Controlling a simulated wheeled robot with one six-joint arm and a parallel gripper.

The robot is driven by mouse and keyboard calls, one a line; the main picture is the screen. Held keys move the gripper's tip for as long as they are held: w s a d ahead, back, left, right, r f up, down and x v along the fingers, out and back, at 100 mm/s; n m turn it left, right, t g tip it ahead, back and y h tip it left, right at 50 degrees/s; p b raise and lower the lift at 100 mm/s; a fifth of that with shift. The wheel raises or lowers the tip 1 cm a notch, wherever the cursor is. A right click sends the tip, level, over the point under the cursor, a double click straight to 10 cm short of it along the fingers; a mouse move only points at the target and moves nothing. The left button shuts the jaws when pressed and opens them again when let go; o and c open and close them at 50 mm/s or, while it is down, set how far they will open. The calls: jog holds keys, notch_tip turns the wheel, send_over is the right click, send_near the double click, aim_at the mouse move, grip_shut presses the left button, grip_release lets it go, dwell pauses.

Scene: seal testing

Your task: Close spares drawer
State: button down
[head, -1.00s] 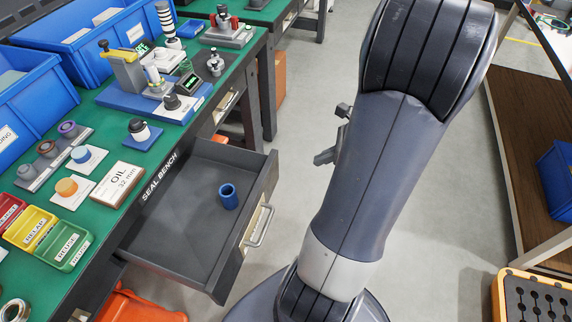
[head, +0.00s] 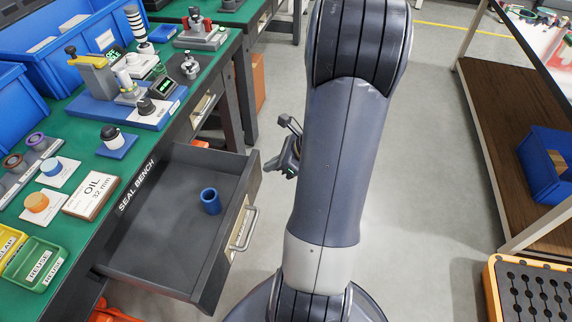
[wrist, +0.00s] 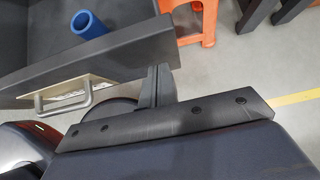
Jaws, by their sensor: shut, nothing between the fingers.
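The spares drawer (head: 158,258) is dark grey and stands pulled out from under the green seal bench. A blue ring or cup (head: 210,201) sits inside it. Its front carries a pale label and a metal bar handle (head: 246,229). In the wrist view the drawer front (wrist: 120,58) and handle (wrist: 76,108) show at left. My gripper (head: 271,165) is shut and empty, just outside the front's far right corner in the head view. In the wrist view its fingers (wrist: 158,70) overlap the front's end; contact cannot be told. My arm hides part of the gripper.
The seal bench (head: 118,190) holds a blue test fixture (head: 140,108), an oil box (head: 91,194) and several small parts. An orange stool (wrist: 200,18) stands beyond the drawer. A shelf (head: 515,150) and an orange case (head: 530,285) are at right. Clear floor lies between.

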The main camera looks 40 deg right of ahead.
jog(key=shift+w+a, duration=0.35)
jog(key=shift+w, duration=0.1)
jog(key=w+a, duration=0.4)
jog(key=w, duration=0.2)
jog(key=w+a+p, duration=0.1)
jog(key=w+a, duration=0.4)
jog(key=w, duration=0.2)
jog(key=w+a+p, duration=0.1)
jog(key=w+a, duration=0.4)
jog(key=w, duration=0.2)
jog(key=shift+a, duration=0.25)
